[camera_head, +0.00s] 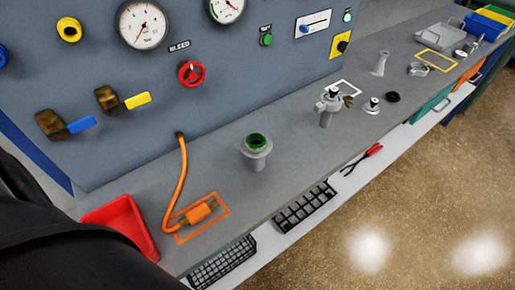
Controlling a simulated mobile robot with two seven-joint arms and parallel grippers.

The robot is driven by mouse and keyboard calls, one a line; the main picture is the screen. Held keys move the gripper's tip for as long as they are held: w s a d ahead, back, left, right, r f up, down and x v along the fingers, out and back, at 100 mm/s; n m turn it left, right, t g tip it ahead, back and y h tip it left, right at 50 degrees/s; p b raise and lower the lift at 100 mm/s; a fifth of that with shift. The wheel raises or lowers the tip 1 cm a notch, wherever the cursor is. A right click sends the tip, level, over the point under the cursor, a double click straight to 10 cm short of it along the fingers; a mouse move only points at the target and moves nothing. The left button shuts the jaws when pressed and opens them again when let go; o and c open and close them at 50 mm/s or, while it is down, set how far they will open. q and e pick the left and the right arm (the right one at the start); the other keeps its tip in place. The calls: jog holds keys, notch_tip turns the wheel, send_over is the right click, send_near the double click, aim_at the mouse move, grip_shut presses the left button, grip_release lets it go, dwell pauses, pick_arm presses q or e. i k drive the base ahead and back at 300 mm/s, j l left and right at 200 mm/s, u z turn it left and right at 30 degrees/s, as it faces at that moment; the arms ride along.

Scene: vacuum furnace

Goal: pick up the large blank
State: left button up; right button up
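Two small grey disc-like parts could be blanks. One grey disc with a raised knob (372,105) lies on the grey bench beside a black ring (393,97). I cannot tell for certain which is the large blank. A grey flanged port with a green ring (256,147) stands up from the bench in the middle. Neither of my grippers is in view.
A clamped fitting (328,104), a flared grey piece (380,64) and a loose clamp (418,69) stand along the bench (300,160). A grey tray (440,37) is at the far end. A red bin (122,222) and an orange hose (180,175) are at the near left.

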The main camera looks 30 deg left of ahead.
aim_at(371, 107)
jog(key=i+l+u, duration=0.1)
jog(key=u, duration=1.45)
jog(key=l+u, duration=0.4)
jog(key=k+l+u, duration=0.1)
jog(key=l+u, duration=0.25)
jog(key=k+l+u, duration=0.15)
jog(key=l+u, duration=0.25)
jog(key=k+l+u, duration=0.2)
jog(key=l+u, duration=0.15)
jog(key=l, duration=0.1)
